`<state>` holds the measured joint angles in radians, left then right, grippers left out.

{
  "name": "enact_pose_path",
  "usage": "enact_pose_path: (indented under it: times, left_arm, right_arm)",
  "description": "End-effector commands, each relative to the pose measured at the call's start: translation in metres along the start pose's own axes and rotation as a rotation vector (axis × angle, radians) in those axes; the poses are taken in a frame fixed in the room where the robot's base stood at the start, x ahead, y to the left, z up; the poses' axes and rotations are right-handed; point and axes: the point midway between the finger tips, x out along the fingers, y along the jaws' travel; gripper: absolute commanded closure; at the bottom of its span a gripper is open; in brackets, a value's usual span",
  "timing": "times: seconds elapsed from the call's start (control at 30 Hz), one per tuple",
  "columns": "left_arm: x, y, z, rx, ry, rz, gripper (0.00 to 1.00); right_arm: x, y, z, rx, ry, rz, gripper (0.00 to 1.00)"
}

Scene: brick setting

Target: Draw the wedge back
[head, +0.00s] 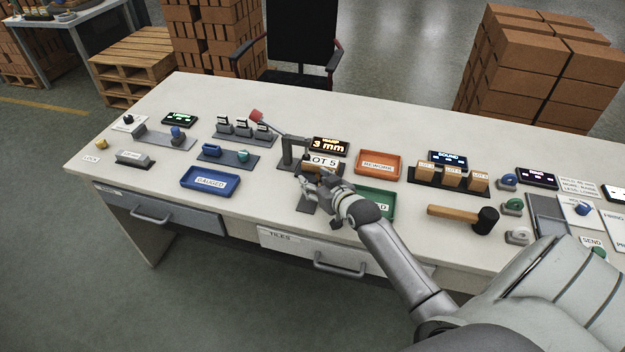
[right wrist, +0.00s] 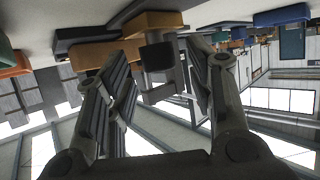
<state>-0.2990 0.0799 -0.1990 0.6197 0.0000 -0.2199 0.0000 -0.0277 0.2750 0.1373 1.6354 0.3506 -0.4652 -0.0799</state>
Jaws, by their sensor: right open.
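The LOT 5 brick (head: 321,162) sits in a grey gauge fixture (head: 288,152) with a red-tipped lever (head: 257,116). A display (head: 331,146) behind it reads 3 mm. My right gripper (head: 320,188) is at the front of the fixture, its fingers apart. In the right wrist view, which is upside down, a dark block (right wrist: 157,56) lies between the open fingers of my right gripper (right wrist: 160,85); it may be the wedge's grip. I cannot tell whether the fingers touch it. The rest of the wedge is not clear. My left gripper is not in view.
A blue GAUGED tray (head: 188,183) is at left. An orange REWORK tray (head: 367,165) and a partly hidden green tray (head: 388,201) are at right. Farther right are a brick rack (head: 418,181) and a mallet (head: 455,214). The table's front edge is close to my arm.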

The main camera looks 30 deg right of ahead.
Motion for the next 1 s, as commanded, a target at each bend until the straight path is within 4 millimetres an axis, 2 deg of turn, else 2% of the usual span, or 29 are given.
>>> enact_pose_path:
  times: [0.2, 0.57, 0.97, 1.0]
  left_arm:
    - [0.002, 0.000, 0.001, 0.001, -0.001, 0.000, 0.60]
    - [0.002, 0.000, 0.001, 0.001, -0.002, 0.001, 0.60]
    - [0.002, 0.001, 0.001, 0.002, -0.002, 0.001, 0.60]
    - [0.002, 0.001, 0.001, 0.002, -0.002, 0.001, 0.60]
  right_arm:
    - [0.019, 0.000, 0.000, 0.001, 0.000, 0.000, 0.51]
    - [0.023, 0.000, 0.000, 0.000, 0.000, 0.000, 0.51]
    - [0.023, 0.000, 0.000, 0.000, -0.001, 0.000, 1.00]
    - [0.023, 0.000, 0.000, 0.000, -0.001, 0.000, 1.00]
